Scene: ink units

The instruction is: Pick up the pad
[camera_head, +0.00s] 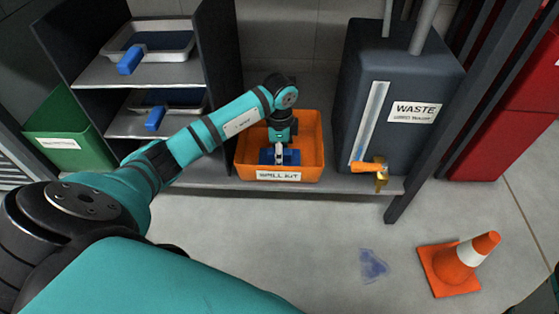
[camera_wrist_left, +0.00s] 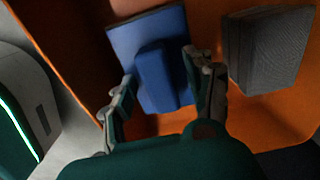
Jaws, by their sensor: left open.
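A flat blue pad with a raised blue grip block (camera_wrist_left: 157,78) lies in the orange bin (camera_head: 319,155), whose front label seems to read SPILL KIT. In the head view the pad (camera_head: 291,158) shows partly behind my gripper. My left gripper (camera_head: 279,156) points down into the bin from above. In the left wrist view the open fingers of my left gripper (camera_wrist_left: 162,78) stand on either side of the grip block. Whether they touch it I cannot tell. My right gripper is out of view.
A grey textured block (camera_wrist_left: 265,48) lies beside the pad in the bin. A dark WASTE tank (camera_head: 400,75) with an orange-handled tap (camera_head: 368,167) stands right of the bin. Shelves with trays (camera_head: 150,42) stand left. A bluish puddle (camera_head: 373,266) and an orange cone (camera_head: 455,265) are on the floor.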

